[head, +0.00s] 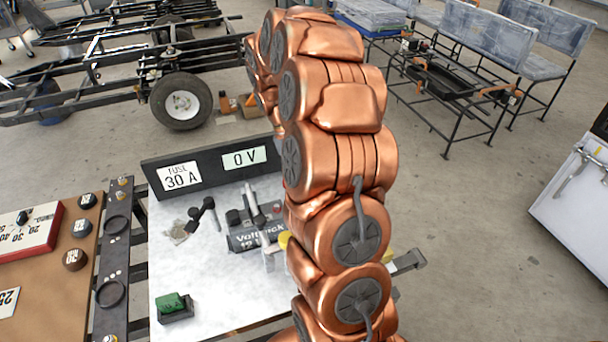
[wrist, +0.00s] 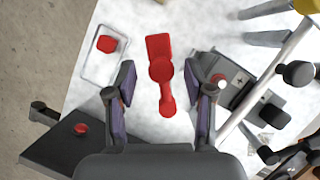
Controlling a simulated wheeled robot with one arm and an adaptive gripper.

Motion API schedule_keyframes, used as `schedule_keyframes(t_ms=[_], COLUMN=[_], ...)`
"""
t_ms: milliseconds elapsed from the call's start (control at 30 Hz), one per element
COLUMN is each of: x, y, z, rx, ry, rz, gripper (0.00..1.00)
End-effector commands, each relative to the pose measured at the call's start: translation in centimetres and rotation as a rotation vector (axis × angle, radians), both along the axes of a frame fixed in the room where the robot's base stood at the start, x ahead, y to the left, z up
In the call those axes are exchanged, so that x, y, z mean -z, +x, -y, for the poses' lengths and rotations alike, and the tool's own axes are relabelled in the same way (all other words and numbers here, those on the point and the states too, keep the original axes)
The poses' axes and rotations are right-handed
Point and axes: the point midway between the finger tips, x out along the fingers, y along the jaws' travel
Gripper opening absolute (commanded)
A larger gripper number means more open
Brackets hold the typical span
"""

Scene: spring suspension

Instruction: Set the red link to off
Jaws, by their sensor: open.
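A red piece, which looks like the red link (wrist: 161,73), lies on the white tabletop in the wrist view. It has a rectangular plate at the top, a round middle and a narrow arm with a rounded end towards me. My gripper (wrist: 160,78) is open, with one finger on each side of it and a gap on both sides. I cannot tell how high the fingers are above it. In the head view my copper arm hides the red link and my gripper.
A red knob (wrist: 107,44) sits in a clear tray at the left. A dark block (wrist: 238,80) and a metal rod stand close to the right finger. A black panel (head: 215,160) reading "FUSE 30 A" and "0 V" stands at the table's back. A green block (head: 171,303) is front left.

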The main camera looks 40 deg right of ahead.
Motion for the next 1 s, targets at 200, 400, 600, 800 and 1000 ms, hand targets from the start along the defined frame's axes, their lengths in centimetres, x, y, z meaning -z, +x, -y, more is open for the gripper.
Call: schedule_keyframes(t_ms=[200,400,600,800,1000], x=[-1.0,-3.6,-6.3,-8.7,-10.3], y=[0.4,1.6,2.7,3.7,4.3], z=[-0.1,-0.2,-0.4,-0.5,-0.6], rx=[-0.001,0.000,-0.001,-0.001,-0.001], ry=[0.000,-0.003,-0.001,-0.002,-0.003], rz=[-0.002,0.002,0.003,0.003,0.001], gripper=[0.53,0.53,0.53,0.53,0.53])
